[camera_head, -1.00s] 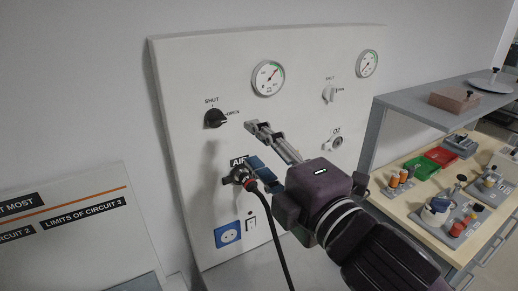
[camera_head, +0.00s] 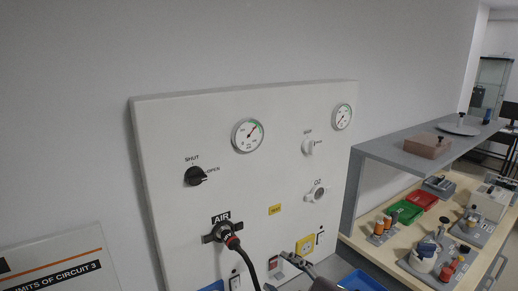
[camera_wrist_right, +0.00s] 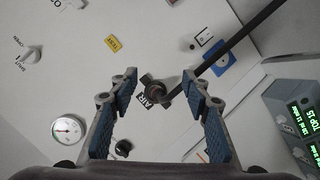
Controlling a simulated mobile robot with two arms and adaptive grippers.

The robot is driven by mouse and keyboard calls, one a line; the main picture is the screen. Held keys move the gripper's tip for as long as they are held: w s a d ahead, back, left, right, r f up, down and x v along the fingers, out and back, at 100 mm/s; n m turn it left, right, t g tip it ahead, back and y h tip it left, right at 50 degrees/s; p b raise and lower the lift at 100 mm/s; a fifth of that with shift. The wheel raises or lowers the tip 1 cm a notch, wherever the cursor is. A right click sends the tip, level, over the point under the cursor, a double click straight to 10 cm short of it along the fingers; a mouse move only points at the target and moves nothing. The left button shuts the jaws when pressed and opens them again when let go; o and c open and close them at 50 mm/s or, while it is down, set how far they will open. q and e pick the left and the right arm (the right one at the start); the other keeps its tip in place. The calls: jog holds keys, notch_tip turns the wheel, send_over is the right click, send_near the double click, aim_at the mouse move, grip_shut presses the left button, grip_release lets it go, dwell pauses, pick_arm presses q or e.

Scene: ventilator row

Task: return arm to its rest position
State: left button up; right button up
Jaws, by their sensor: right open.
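My right gripper (camera_wrist_right: 163,105) is open and empty in the right wrist view, its blue-padded fingers spread apart. Beyond them the AIR outlet (camera_wrist_right: 153,90) shows on the white wall panel, with a plug and black hose on it; I cannot tell the exact distance. In the head view only a part of my right gripper (camera_head: 305,258) shows at the bottom edge, below the panel. The AIR outlet (camera_head: 222,234) holds the plug, and its hose (camera_head: 246,266) hangs down. My left gripper is in neither view.
To the right stands a wooden bench (camera_head: 392,246) with green and red trays under a grey shelf (camera_head: 400,150). A sign (camera_head: 60,262) stands at lower left.

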jog(key=s+d+f+m+g+h, duration=0.2)
jog(key=s+d+f+m, duration=0.2)
jog(key=f, duration=0.5)
jog(key=s+d+f+m+g+h, duration=0.1)
jog(key=s+d+f+m+g, duration=0.3)
jog(key=f, duration=0.5)
jog(key=s+d+f+m+g+h, duration=0.25)
jog(key=s+d+f+m, duration=0.4)
jog(key=s+f, duration=0.7)
jog(key=s+d+f+n+g+b, duration=0.1)
jog(key=s+f, duration=0.1)
jog(key=f, duration=1.2)
jog(key=s+d+f+n+g, duration=0.1)
jog(key=s+f, duration=0.1)
jog(key=f, duration=1.1)
jog(key=s+d+f+g+b, duration=0.1)
jog(key=s+d+f, duration=0.1)
jog(key=s+f, duration=1.3)
jog(key=shift+s+d+f, duration=0.2)
jog(key=shift+s+f, duration=0.2)
jog(key=shift+s, duration=0.3)
